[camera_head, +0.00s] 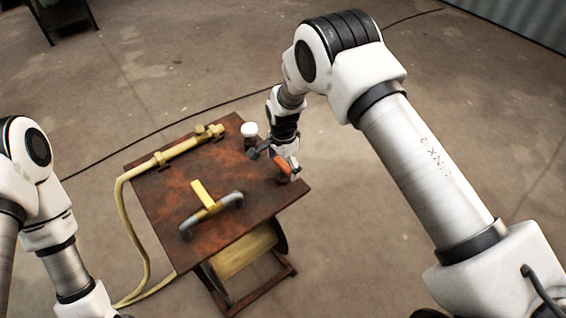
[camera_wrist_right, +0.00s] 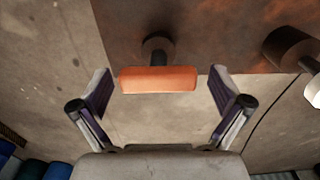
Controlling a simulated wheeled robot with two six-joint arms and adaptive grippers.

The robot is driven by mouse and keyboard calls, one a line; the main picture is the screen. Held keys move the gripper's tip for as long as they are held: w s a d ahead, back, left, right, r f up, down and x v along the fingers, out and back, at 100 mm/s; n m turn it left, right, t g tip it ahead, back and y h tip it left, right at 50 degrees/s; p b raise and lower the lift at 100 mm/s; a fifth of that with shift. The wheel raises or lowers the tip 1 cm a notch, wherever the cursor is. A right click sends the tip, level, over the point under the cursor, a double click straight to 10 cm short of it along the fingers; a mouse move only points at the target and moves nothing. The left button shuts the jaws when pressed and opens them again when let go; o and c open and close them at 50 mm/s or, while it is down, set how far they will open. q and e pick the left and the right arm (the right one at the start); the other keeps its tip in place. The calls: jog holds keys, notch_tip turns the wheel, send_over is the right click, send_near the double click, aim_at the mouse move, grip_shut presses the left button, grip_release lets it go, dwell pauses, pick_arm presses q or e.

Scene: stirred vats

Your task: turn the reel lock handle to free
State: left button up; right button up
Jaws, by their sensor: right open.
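An orange handle (camera_head: 283,167) sits on a dark round pivot near the right edge of the rusty cart top (camera_head: 175,200); it looks like the reel lock handle. In the right wrist view the orange handle (camera_wrist_right: 158,80) lies crosswise between the fingers of my right gripper (camera_wrist_right: 160,92), with a gap on each side. The dark pivot (camera_wrist_right: 158,45) shows behind it. My right gripper (camera_head: 278,160) is open at the handle in the head view and partly covers it. My left gripper is out of view; only my left arm shows.
A white-topped knob (camera_head: 249,130) stands close to my right gripper. A yellow lever (camera_head: 203,195) with a grey bar and a yellow nozzle (camera_head: 185,148) with hose are on the cart top. A yellow reel (camera_head: 245,252) sits below. Floor around is mostly clear.

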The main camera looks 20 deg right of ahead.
jog(key=shift+s+r, duration=0.15)
jog(key=shift+s, duration=0.05)
jog(key=shift+c, duration=1.1)
jog(key=shift+s+r, duration=0.1)
jog(key=c, duration=0.9)
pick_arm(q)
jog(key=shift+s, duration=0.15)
pick_arm(e)
jog(key=shift+c, duration=0.2)
